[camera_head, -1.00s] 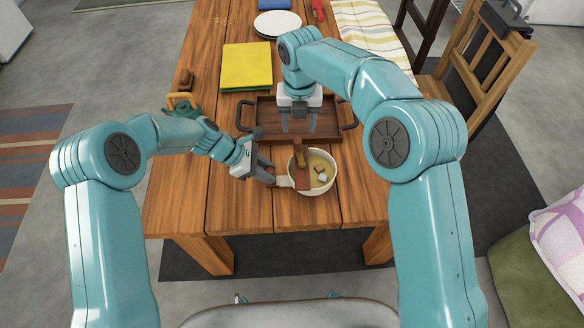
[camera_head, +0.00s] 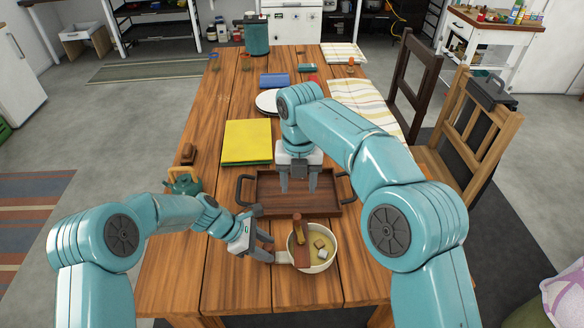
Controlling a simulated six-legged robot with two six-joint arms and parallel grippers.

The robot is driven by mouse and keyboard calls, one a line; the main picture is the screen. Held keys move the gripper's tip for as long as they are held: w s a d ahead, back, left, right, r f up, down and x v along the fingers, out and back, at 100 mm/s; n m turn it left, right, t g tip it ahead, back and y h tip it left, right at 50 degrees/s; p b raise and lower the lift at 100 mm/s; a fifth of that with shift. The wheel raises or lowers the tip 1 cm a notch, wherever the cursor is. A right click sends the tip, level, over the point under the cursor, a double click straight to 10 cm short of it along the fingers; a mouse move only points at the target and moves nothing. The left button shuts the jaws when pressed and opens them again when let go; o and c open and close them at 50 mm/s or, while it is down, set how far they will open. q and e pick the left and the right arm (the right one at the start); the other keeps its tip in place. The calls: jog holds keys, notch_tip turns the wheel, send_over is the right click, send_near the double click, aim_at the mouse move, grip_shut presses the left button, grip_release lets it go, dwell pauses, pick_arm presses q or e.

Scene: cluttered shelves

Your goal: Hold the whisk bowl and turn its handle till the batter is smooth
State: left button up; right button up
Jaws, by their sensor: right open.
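The whisk bowl (camera_head: 326,262) is a cream bowl near the table's front edge, with pale yellow batter and small pale and brown lumps inside. A brown wooden crank handle (camera_head: 298,228) stands up at its left side. A short pale side grip (camera_head: 283,257) sticks out to the left. My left gripper (camera_head: 268,250) is at the end of that grip, its fingertips close to or touching it; whether it is closed around the grip is not clear. My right gripper (camera_head: 298,187) is open and empty, pointing down over the tray behind the bowl.
A brown wooden tray (camera_head: 266,206) with dark handles lies behind the bowl. A yellow book (camera_head: 247,141), a teal teapot (camera_head: 184,183), white plates (camera_head: 268,100) and a striped cloth (camera_head: 364,103) lie farther off. The table front left of the bowl is clear.

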pick_arm(q)
jog(key=shift+o, duration=0.6)
jog(key=shift+f, duration=0.1)
